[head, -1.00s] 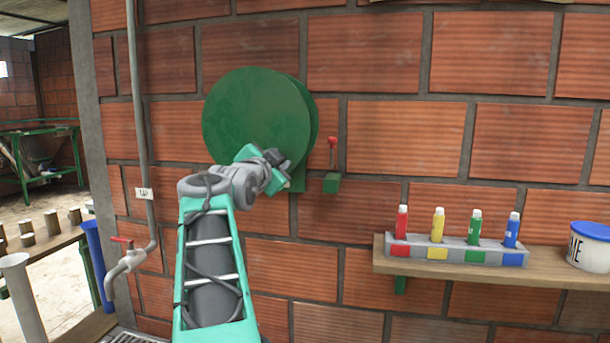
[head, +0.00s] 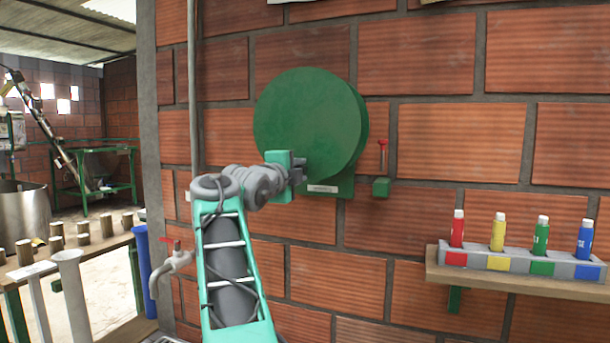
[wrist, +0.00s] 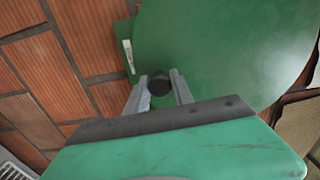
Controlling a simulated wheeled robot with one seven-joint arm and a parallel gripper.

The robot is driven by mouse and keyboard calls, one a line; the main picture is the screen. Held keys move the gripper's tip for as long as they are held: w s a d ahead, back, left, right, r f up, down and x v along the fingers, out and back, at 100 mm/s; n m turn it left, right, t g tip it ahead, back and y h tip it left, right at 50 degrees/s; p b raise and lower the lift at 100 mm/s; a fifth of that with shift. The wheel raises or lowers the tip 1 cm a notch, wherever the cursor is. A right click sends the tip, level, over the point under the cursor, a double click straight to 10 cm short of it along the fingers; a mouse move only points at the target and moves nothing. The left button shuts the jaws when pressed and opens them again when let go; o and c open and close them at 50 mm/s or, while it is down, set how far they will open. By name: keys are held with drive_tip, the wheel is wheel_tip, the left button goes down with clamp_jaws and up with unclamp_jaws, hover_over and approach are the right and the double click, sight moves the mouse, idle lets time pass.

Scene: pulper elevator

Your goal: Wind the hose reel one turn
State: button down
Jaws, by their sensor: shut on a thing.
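The hose reel (head: 300,112) is a large green disc with a thick rim, mounted on the brick wall. It also fills the upper right of the wrist view (wrist: 225,50). A dark round handle knob (wrist: 159,85) sticks out from the face of the reel. My gripper (wrist: 160,92) has its two grey fingers on either side of this knob and is shut on it. In the head view my gripper (head: 303,170) is at the lower part of the disc and hides the knob.
A red-topped lever on a green box (head: 381,188) is right of the reel. A shelf (head: 520,280) with a rack of coloured bottles (head: 498,232) is lower right. A tap (head: 175,258) and pipe are left. A table with wooden pegs (head: 83,235) is further left.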

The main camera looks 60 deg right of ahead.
drive_tip(key=shift+w+f, duration=0.1)
drive_tip(key=shift+w, duration=0.2)
drive_tip(key=c, duration=1.1)
unclamp_jaws()
drive_tip(key=b+v, duration=0.1)
drive_tip(key=v, duration=0.6)
drive_tip(key=shift+a, duration=0.4)
